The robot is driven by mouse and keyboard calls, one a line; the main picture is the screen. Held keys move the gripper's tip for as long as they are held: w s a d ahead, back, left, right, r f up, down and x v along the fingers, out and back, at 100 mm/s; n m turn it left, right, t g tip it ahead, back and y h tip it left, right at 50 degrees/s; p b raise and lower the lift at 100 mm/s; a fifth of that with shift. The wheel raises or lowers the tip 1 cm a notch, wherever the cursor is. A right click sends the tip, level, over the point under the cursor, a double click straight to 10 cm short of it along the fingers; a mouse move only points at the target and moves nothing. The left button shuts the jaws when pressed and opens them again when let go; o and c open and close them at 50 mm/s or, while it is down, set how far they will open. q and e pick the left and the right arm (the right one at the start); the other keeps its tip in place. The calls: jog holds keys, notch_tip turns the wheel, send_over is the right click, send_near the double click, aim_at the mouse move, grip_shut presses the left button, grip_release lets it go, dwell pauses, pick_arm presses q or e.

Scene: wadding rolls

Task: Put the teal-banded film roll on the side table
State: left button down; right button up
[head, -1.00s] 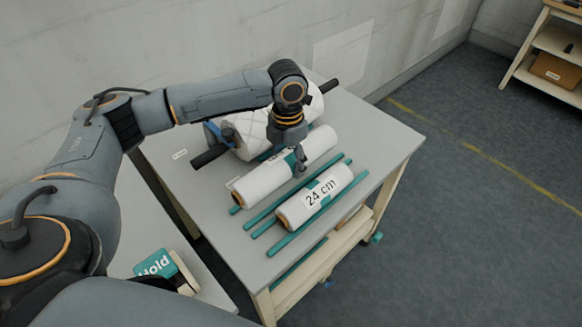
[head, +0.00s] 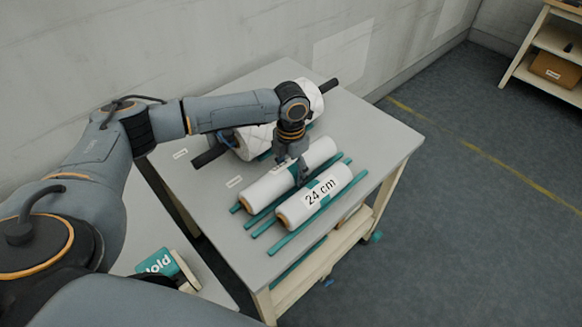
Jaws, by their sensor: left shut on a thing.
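I cannot tell if the roll touches the rails or hangs just above. Which surface is the side table is not clear; a lower pale surface (head: 131,228) shows at lower left. My right gripper is not seen.
A thick quilted white roll (head: 252,143) on a dark bar lies behind, partly hidden by my left arm. A teal "Hold" sign (head: 156,262) stands on the lower surface. The grey table's right part is clear. A shelf (head: 545,42) with a brown box stands far right.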

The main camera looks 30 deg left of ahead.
aim_at(291, 164)
pick_arm(q)
jog(key=shift+f, duration=0.1)
jog(key=c, duration=0.6)
grip_release()
jog(key=shift+f, duration=0.15)
notch_tip(291, 164, up, 13)
jog(key=shift+b, duration=0.45)
